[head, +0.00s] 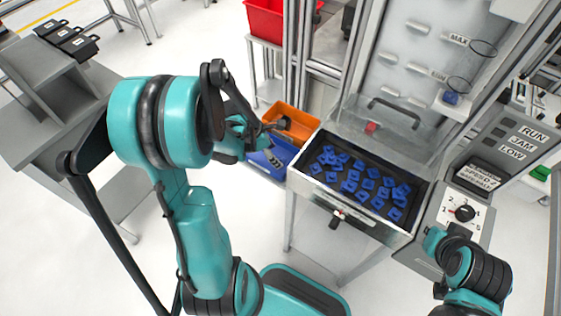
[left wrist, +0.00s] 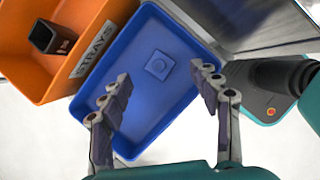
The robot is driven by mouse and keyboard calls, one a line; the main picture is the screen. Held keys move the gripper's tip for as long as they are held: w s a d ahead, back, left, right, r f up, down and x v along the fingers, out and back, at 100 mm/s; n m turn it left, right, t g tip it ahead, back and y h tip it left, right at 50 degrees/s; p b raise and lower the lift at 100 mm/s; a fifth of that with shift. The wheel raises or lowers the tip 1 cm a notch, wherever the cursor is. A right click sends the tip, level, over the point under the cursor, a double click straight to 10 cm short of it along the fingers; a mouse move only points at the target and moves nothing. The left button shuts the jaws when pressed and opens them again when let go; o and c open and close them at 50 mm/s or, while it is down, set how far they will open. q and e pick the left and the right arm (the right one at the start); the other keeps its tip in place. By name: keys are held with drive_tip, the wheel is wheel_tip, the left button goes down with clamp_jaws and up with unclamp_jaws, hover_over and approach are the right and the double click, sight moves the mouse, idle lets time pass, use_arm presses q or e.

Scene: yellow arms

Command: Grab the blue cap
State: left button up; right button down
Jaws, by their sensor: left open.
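A single square blue cap (left wrist: 158,66) lies on the floor of the blue bin (left wrist: 142,20), towards its far end, in the left wrist view. My left gripper (left wrist: 161,80) is open and empty, with its fingers apart above the bin and the cap lying beyond and between the fingertips. In the head view my left gripper (head: 272,130) is over the blue bin (head: 268,166), and the cap inside is hidden or too small to make out. Several more blue caps (head: 360,184) lie in the metal machine's tray. My right arm shows at the lower right; its fingers do not show.
An orange bin (left wrist: 62,15) adjoins the blue bin and holds a dark, hollow part (left wrist: 52,38). The metal tray (head: 335,211) stands right of the bins. A control panel with a dial (head: 464,212) is at the right. A red crate (head: 268,20) stands behind.

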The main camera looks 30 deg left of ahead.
sight(279, 158)
use_arm(q)
drive_tip(key=b+x, duration=0.1)
drive_tip(key=x, duration=0.2)
drive_tip(key=shift+w+f, duration=0.15)
use_arm(e)
wheel_tip(279, 158, down, 2)
drive_tip(key=shift+r, duration=0.15)
use_arm(q)
drive_tip(key=c, duration=0.7)
